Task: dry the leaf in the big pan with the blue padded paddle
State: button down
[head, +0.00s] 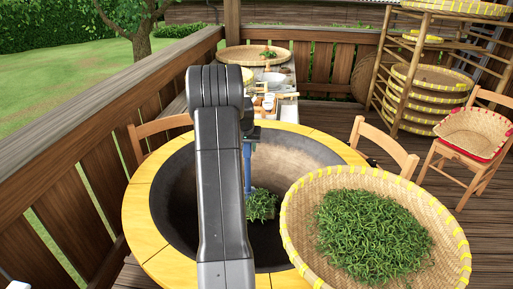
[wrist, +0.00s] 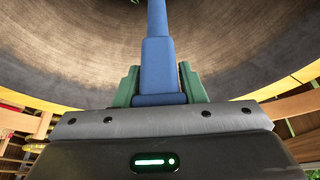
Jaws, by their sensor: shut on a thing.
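The big pan (head: 305,160) is a wide, deep brown bowl set in a yellow rim. A clump of green leaf (head: 262,205) lies low in it, partly hidden by my arm. My gripper (wrist: 157,85) is shut on the blue paddle (wrist: 157,55), with its green fingers on either side of the handle. In the head view, the paddle (head: 247,165) hangs down inside the pan toward the leaf. Its padded end is not clearly visible, and I cannot tell whether it touches the leaf. The pan wall (wrist: 80,65) fills the upper wrist view.
A large woven basket (head: 296,225) heaped with green leaf overlaps the pan's right front rim. Chairs (head: 385,145) stand around the pan. A table with small items and a flat basket (head: 230,55) is behind. A rack of trays (head: 430,85) stands at back right. A wooden railing (head: 90,165) runs along the left.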

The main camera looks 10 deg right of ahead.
jog(key=s+a+b, duration=0.5)
jog(key=s+a, duration=0.1)
jog(key=s, duration=0.1)
jog(key=w+d+p, duration=0.3)
jog(key=d+p, duration=0.2)
jog(key=d, duration=1.2)
jog(key=s+a+b, duration=0.2)
jog(key=s+b, duration=0.1)
jog(key=s, duration=0.4)
jog(key=s+a+b, duration=0.1)
jog(key=a+b, duration=0.2)
jog(key=a, duration=0.9)
notch_tip(320, 180, up, 22)
jog(key=p, duration=1.6)
jog(key=shift+s, duration=0.25)
jog(key=shift+f, duration=0.1)
